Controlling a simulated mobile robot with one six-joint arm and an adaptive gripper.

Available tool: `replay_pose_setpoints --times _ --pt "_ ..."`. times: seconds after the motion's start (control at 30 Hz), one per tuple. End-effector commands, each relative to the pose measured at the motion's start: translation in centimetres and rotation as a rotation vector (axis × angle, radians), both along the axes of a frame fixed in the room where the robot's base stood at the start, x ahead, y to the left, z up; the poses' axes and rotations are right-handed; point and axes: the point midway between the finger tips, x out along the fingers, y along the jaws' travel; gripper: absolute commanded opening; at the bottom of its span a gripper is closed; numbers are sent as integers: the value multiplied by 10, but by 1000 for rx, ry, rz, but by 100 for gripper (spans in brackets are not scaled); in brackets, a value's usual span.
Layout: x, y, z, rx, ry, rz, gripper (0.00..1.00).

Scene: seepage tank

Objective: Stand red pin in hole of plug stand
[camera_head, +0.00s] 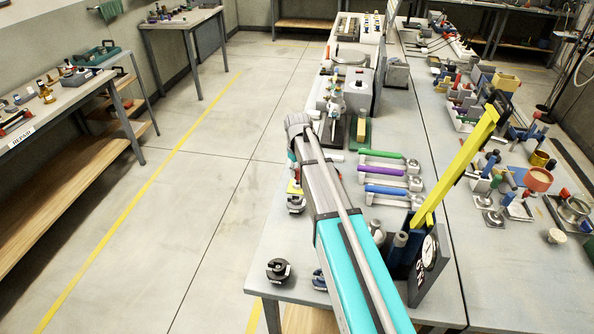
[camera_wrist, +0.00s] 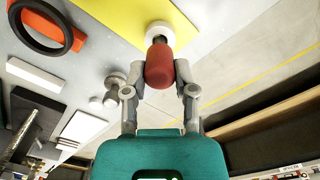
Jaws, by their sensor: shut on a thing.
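In the wrist view the red pin (camera_wrist: 160,68) is held between the two grey fingers of my gripper (camera_wrist: 161,77), which are shut on its sides. Its far end points at a white round socket (camera_wrist: 151,28) on a yellow plate (camera_wrist: 110,14), which looks like the plug stand. The pin end overlaps the socket in this view; I cannot tell whether it is in the hole or just above it.
In the wrist view, an orange part (camera_wrist: 45,30) with a black ring, a metal knob (camera_wrist: 114,84) and a white block (camera_wrist: 82,129) lie nearby. In the head view, several colored-handled clamps (camera_head: 390,180) and a tall yellow tool (camera_head: 455,165) stand right of my arm. Open floor lies left.

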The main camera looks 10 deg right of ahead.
Motion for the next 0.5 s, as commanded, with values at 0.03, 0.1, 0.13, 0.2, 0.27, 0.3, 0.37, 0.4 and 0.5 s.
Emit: replay_pose_setpoints --times 0.03,0.1,0.13,0.2,0.27,0.3,0.37,0.4,0.5 --pt "0 0 -2 0 0 0 0" --pt "0 0 -3 0 0 0 0" --pt "0 0 -4 0 0 0 0" --pt "0 0 -5 0 0 0 0" --pt "0 0 -6 0 0 0 0" --pt "0 0 -7 0 0 0 0" --pt "0 0 -7 0 0 0 38" --pt "0 0 -6 0 0 0 45" --pt "0 0 -6 0 0 0 64"
